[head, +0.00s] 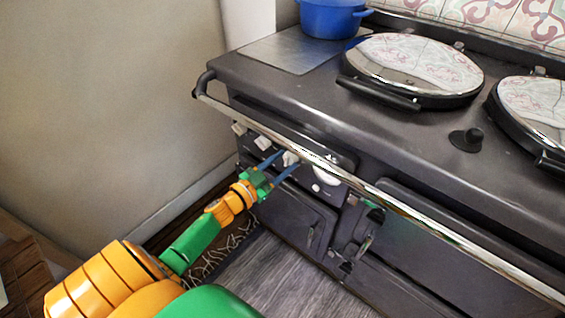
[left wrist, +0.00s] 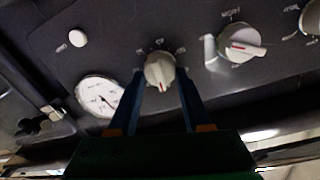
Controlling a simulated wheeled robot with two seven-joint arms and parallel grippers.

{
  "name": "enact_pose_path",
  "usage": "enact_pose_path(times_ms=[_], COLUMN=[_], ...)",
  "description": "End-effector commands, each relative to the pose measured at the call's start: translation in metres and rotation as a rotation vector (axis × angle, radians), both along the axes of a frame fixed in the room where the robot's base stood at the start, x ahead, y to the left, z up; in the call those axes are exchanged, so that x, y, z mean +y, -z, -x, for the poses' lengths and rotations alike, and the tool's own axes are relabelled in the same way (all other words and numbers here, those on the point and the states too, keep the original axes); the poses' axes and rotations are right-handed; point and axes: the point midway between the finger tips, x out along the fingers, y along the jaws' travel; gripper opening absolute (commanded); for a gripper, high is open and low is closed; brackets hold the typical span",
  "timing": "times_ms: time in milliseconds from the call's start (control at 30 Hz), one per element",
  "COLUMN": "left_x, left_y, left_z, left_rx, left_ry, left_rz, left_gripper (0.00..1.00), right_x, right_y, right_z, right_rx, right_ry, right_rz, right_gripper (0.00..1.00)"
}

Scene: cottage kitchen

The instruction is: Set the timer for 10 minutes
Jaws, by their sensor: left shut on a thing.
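A row of white knobs sits on the dark front panel of the range cooker. My left gripper (head: 281,164) is at the knob (head: 290,157) nearest the round white gauge (head: 326,171). In the left wrist view its blue fingers stand on either side of this white knob (left wrist: 159,70), and the gripper is shut on it. The knob has a red mark pointing toward the gripper; the small print around it is too blurred to read.
A steel rail (head: 390,203) runs along the cooker's front, above the knobs. Other knobs (head: 239,128) are to the left. A blue pot (head: 333,18) and round hotplate lids (head: 415,65) are on top. A beige wall (head: 110,110) stands at the left.

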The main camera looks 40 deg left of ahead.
Motion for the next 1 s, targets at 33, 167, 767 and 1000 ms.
enact_pose_path(times_ms=[33, 167, 767, 1000], left_x=[-0.0002, -0.0005, -0.0021, -0.0022], left_y=[-0.0003, -0.0003, 0.0002, 0.0006], left_z=[0.0001, 0.0002, 0.0003, 0.0003], left_rx=[-0.001, -0.008, -0.048, -0.056], left_ry=[0.0, 0.0, 0.0, -0.001], left_rz=[-0.029, -0.132, -0.626, -0.736], left_gripper=[0.0, 0.0, 0.0, 0.0], right_x=[-0.0001, -0.0002, -0.0002, -0.0003], right_y=[-0.0011, -0.0028, -0.0057, -0.0055], right_z=[0.0001, 0.0, 0.0002, 0.0002], right_rx=[0.0, 0.0, 0.0, 0.001], right_ry=[0.0, 0.0, 0.0, 0.0], right_rz=[0.0, 0.0, 0.0, 0.0], right_gripper=[0.0, 0.0, 0.0, 0.0])
